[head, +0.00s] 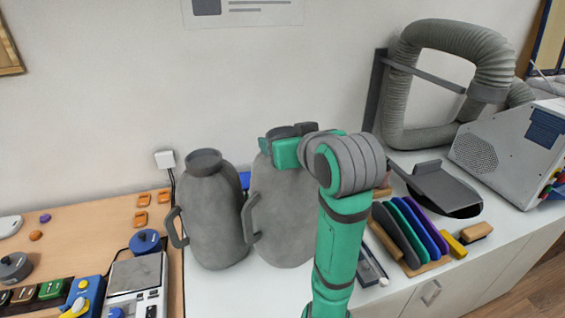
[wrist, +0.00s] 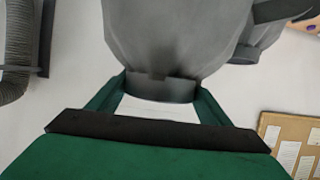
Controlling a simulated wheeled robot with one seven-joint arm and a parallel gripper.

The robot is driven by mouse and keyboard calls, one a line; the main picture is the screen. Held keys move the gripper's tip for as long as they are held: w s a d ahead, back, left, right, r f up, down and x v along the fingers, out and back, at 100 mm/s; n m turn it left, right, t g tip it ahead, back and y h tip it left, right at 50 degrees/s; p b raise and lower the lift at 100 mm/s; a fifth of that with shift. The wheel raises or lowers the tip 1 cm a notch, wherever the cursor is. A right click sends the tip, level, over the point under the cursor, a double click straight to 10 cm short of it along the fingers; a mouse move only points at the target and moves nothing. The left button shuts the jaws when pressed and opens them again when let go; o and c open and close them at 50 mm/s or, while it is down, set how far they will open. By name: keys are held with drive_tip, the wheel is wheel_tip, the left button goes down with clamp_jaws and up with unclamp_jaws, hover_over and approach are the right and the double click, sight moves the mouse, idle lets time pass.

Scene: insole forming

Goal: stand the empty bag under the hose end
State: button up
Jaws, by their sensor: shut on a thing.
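Two grey bags with side handles and narrow necks are at the middle of the head view. My gripper (head: 292,146) is shut on the neck of the right bag (head: 280,215). In the wrist view that bag (wrist: 175,40) fills the upper middle, its neck between the fingers (wrist: 160,98). It is upright; I cannot tell whether its base touches the counter. The left bag (head: 215,225) stands upright close beside it, with a handle between them. I cannot tell which is empty. The ribbed grey hose (head: 485,55) loops at the upper right; its open end is not clearly visible.
A dark tray (head: 445,187) lies below the hose, left of a perforated machine (head: 510,150). A rack of coloured insoles (head: 410,230) stands right of my arm. Left, the wooden table (head: 85,225) holds a scale (head: 137,275). A wall bracket (head: 378,88) stands beside the hose.

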drive_tip(key=w+f, duration=0.2)
drive_tip(key=w+a+f, duration=0.1)
drive_tip(key=w+f, duration=0.1)
drive_tip(key=f, duration=0.1)
drive_tip(key=shift+w+a, duration=0.15)
drive_tip(key=f, duration=0.4)
drive_tip(key=shift+w, duration=0.2)
drive_tip(key=o, duration=2)
drive_tip(key=shift+o, duration=0.2)
